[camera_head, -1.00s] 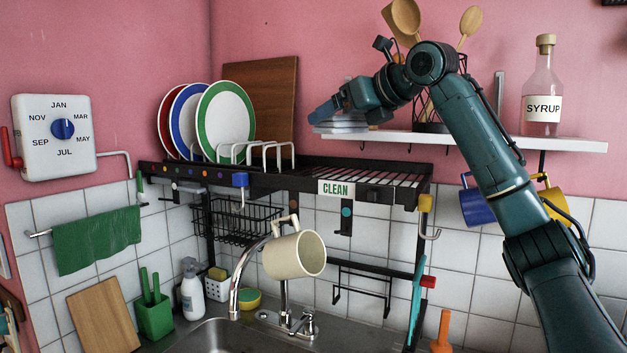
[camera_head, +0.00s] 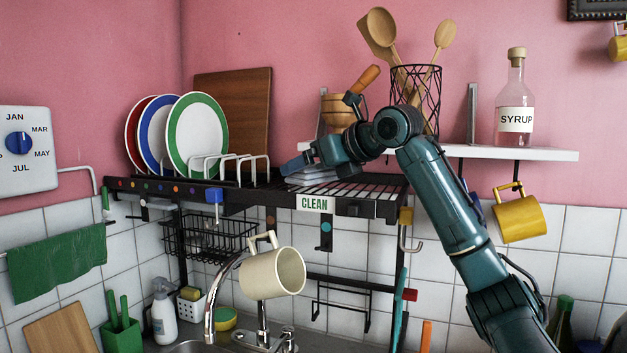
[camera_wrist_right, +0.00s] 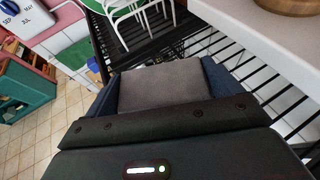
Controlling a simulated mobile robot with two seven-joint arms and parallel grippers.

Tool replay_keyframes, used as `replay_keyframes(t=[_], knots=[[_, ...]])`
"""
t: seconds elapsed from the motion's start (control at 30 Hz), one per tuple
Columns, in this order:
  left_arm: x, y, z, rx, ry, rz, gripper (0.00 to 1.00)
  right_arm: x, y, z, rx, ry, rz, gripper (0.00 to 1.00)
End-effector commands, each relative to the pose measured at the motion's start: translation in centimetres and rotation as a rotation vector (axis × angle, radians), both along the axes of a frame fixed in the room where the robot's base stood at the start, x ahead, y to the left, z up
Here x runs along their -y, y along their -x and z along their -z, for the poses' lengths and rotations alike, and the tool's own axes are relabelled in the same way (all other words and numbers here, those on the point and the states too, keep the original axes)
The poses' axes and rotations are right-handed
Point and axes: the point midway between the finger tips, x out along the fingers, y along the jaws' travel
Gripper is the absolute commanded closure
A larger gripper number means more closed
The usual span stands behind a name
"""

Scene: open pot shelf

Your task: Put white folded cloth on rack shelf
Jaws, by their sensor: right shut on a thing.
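The white folded cloth (camera_head: 314,176) is a flat layered stack at the right part of the black rack's top shelf (camera_head: 357,189). My right gripper (camera_head: 298,167) is shut on it, reaching in from the right. In the right wrist view the cloth (camera_wrist_right: 160,88) looks grey and fills the space between the blue fingers. The rack's dark bars (camera_wrist_right: 150,46) lie just beyond it. The cloth is at or slightly above the bars; I cannot tell whether it touches them. My left gripper is not in view.
Plates (camera_head: 197,134) and white wire dividers (camera_head: 243,168) occupy the rack's left part. The white wall shelf (camera_head: 530,152) holds a syrup bottle (camera_head: 515,105), a wooden bowl (camera_head: 338,112) and a utensil basket (camera_head: 428,90). A cream mug (camera_head: 274,273) shows below the rack. Bars right of the cloth look bare.

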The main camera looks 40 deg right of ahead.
Motion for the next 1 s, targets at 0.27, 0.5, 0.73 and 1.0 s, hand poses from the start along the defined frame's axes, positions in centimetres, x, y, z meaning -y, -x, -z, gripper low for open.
replay_keyframes(t=[0.27,0.5,0.73,1.0], knots=[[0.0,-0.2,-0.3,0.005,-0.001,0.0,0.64,0.0,0.0,2.7,-0.001,0.001,0.0,0.35],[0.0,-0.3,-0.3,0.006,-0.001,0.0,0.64,0.0,0.0,2.8,0.0,0.0,-0.001,0.35],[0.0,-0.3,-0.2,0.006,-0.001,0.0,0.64,0.0,0.0,3.0,-0.001,0.0,-0.001,0.02],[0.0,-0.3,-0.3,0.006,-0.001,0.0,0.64,0.0,0.0,2.9,0.0,0.0,-0.001,0.0]])
